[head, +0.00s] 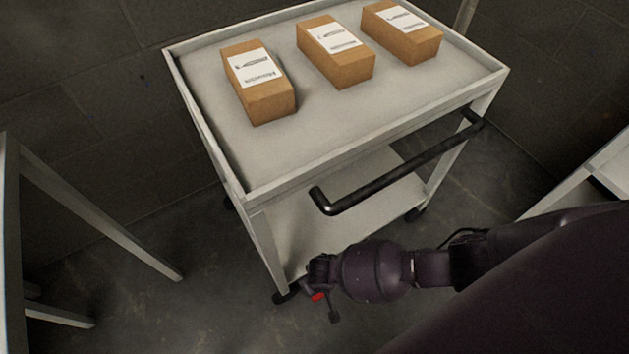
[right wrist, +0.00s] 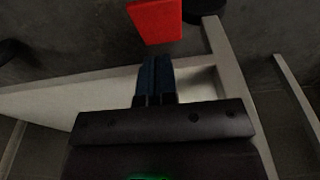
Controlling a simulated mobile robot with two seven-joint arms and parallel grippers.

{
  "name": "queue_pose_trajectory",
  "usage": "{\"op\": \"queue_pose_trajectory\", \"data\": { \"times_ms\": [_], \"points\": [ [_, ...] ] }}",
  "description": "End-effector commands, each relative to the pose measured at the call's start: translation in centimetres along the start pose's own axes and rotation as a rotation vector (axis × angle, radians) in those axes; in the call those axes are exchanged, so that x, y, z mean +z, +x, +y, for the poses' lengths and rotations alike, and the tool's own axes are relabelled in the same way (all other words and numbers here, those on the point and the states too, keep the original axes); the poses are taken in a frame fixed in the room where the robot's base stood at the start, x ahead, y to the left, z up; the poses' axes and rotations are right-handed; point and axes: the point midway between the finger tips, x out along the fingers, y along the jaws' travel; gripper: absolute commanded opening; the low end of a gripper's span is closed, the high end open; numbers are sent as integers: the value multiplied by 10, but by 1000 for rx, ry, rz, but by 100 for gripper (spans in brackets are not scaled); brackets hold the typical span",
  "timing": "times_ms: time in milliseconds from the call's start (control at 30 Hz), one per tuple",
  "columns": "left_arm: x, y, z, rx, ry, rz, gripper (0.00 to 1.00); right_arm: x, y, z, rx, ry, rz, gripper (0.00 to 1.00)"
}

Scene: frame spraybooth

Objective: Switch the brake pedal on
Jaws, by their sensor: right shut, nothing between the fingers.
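The brake pedal is a small red plate. In the head view the red pedal (head: 318,297) shows low at the near left corner of the cart (head: 262,187), partly hidden by my right gripper. In the right wrist view the red pedal (right wrist: 156,20) lies just beyond the fingertips, near a dark wheel (right wrist: 203,8). My right gripper (right wrist: 155,78) is shut and empty, its two blue fingers together. I see a gap in the picture between fingertips and pedal; I cannot tell whether the pedal is pressed. My left gripper is not in view.
Three brown labelled boxes (head: 259,82) stand on the cart's top tray. A black handle bar (head: 395,175) juts out from the cart's near side, above my right forearm. A white-legged frame (head: 90,215) stands at the left. Floor between it and the cart is clear.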

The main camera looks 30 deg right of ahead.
Motion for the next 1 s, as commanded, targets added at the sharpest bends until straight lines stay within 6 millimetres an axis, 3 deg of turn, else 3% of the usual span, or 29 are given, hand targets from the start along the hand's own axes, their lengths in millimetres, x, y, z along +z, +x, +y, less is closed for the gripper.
{"op": "queue_pose_trajectory", "data": {
  "times_ms": [33, 100, 300, 1000],
  "points": [
    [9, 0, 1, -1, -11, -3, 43, 8, 15, 0, 0, -1, -12, 0],
    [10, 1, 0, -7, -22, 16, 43, 11, 24, 0, 1, -2, -12, 0],
    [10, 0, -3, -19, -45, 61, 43, 18, 41, 0, 0, 0, -6, 0],
    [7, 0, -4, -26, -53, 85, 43, 19, 46, 3, 0, 1, 7, 0]
  ]
}}
